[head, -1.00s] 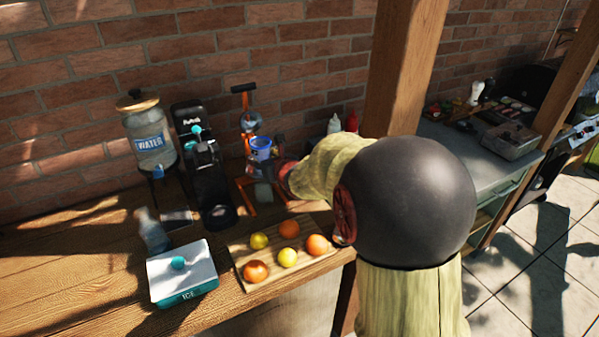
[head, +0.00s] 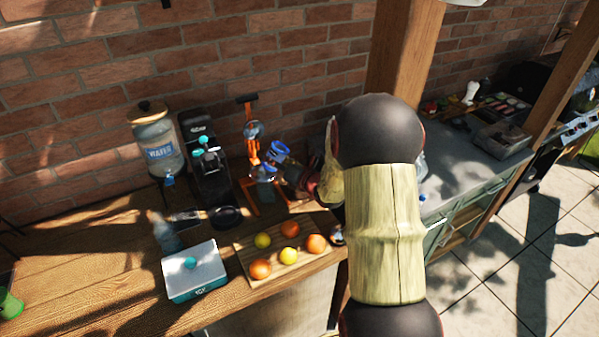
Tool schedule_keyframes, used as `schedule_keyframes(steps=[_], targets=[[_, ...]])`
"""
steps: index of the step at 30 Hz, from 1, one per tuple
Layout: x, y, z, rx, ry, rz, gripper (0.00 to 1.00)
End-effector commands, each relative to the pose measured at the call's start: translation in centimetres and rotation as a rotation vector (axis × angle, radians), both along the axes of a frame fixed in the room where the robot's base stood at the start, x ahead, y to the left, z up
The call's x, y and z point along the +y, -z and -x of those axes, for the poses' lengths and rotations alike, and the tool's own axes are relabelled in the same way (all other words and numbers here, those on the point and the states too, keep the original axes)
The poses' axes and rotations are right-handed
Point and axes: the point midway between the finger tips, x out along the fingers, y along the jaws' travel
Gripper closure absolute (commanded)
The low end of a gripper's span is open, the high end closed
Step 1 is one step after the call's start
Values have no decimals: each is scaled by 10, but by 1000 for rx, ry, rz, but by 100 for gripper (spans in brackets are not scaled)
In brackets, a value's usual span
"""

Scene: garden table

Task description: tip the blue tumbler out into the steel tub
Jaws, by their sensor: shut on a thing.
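The blue tumbler (head: 278,151) is held up over the back of the wooden counter, beside the orange-framed press, and looks tilted. My gripper (head: 287,166) is shut on it from the right; its fingers are small and partly hidden by my own wrist. What is inside the tumbler cannot be made out. A grey, metal-looking rectangular container (head: 502,139) on the right-hand counter may be the steel tub, but I cannot tell for sure. My gripper is far to the left of it.
The orange press (head: 253,150), black coffee machine (head: 207,165) and water jar (head: 158,150) stand left of the tumbler. A fruit board (head: 290,270) and ice box (head: 195,275) lie in front. A wooden post (head: 405,60) rises behind my arm.

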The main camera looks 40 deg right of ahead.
Motion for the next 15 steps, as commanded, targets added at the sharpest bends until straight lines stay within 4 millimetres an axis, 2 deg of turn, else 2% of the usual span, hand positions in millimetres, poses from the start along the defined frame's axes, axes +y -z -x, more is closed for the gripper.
schedule_keyframes(steps=[4, 8, 15], targets=[[-7, 3, 3, -29, 3, -82, 86], [-8, -9, 2, -77, -1, -202, 86], [-8, 4, 3, -127, 1, -348, 86]])
